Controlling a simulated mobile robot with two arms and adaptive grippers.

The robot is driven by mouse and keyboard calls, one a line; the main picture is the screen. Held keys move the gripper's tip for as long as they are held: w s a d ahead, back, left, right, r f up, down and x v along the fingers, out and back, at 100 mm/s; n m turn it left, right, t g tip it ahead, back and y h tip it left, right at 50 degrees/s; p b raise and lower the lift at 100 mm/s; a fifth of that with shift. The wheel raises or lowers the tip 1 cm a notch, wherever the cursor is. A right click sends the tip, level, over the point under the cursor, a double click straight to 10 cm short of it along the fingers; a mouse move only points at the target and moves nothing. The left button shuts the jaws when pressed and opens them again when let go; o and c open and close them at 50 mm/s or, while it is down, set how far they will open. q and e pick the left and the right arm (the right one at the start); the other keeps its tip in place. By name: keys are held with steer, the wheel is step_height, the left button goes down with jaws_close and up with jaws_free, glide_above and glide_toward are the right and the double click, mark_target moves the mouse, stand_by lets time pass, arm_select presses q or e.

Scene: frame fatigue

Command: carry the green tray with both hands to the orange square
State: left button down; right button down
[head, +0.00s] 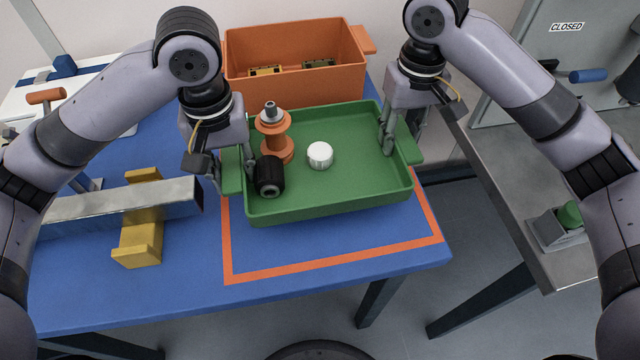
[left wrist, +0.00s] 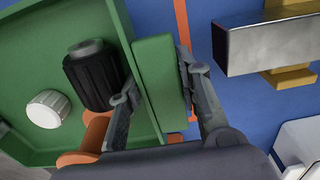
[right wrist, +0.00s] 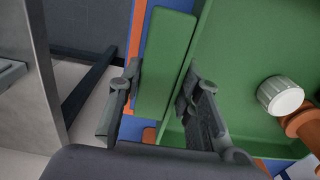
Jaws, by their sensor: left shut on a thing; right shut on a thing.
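The green tray (head: 350,185) lies over the back part of the orange square outline (head: 330,263), with a blue strip bare inside its front line. I cannot tell whether the tray touches the table. It holds an orange spool (head: 275,148) with a grey top, a black knurled cylinder (head: 269,178) and a white round cap (head: 320,155). My left gripper (head: 222,170) is shut on the tray's left handle (left wrist: 155,70). My right gripper (head: 402,140) is shut on the tray's right handle (right wrist: 165,60).
An orange bin (head: 300,85) stands just behind the tray. A metal bar (head: 120,205) on a yellow block (head: 140,240) lies left of the square. A grey bench (head: 520,180) with a green button box (head: 560,228) stands right, across a floor gap.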

arm_select(q)
steer(key=shift+a+f, duration=0.15)
arm_select(e)
steer(key=shift+d+f, duration=0.15)
steer(key=shift+d, duration=0.05)
